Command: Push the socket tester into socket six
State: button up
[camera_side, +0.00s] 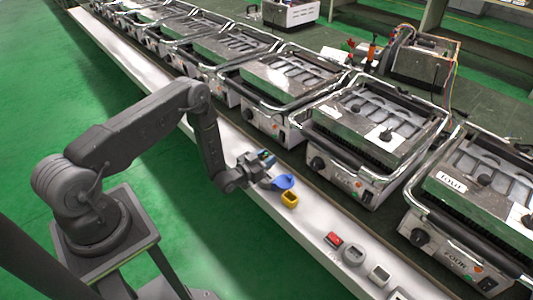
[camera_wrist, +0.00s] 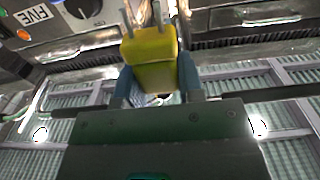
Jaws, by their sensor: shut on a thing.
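The socket tester (camera_wrist: 150,62) is a yellow block with two metal prongs pointing toward the top of the wrist view. My gripper (camera_wrist: 155,85) is shut on it, with a blue fingertip on each side. In the side view my gripper (camera_side: 262,163) is above the white ledge, near the fronts of the appliances. The tester cannot be made out clearly there. In the wrist view the prongs point toward the appliance fronts and are apart from any socket I can see. I cannot tell which socket is six; no such label is readable.
A row of grill appliances (camera_side: 375,130) lines the bench. A FIVE label (camera_wrist: 31,15) and a knob (camera_wrist: 82,8) show upside down. On the white ledge (camera_side: 318,228) are a blue round piece (camera_side: 283,182), a yellow square piece (camera_side: 290,199), a red piece (camera_side: 334,239) and grey pieces (camera_side: 354,255).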

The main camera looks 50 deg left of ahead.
jog(key=shift+f, duration=1.2)
jog(key=shift+f, duration=2.15)
jog(key=o, duration=1)
jog(key=s, duration=1.4)
jog(key=shift+w, duration=0.1)
